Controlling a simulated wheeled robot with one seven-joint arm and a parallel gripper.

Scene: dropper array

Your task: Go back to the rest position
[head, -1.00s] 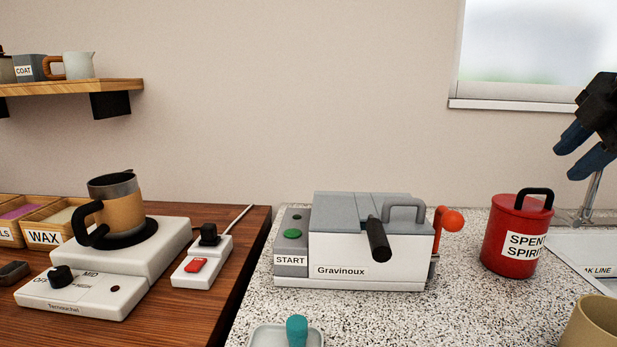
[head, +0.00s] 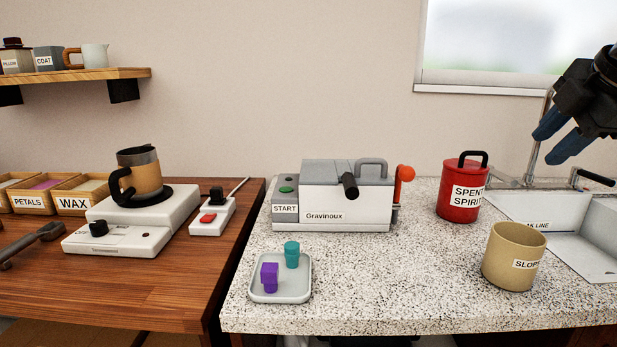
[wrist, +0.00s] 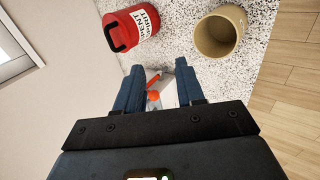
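My gripper (head: 558,142) is at the upper right of the head view, raised in the air in front of the window and near the sink. Its two blue fingers are apart. In the wrist view my gripper (wrist: 160,88) also shows its fingers spread, with nothing held between them. Beyond the gap, lower down, lies part of the Gravinoux machine with its red knob (wrist: 154,96). The red SPENT SPIRIT can (head: 461,200) stands upright on the counter, apart from my gripper.
The Gravinoux machine (head: 345,205) stands mid-counter. A SLOPS pot (head: 514,262) is at right beside the sink (head: 590,235). A tray (head: 281,297) holds purple and teal pieces. A hot plate (head: 150,212) bears a mug (head: 143,177). The counter between tray and SLOPS pot is clear.

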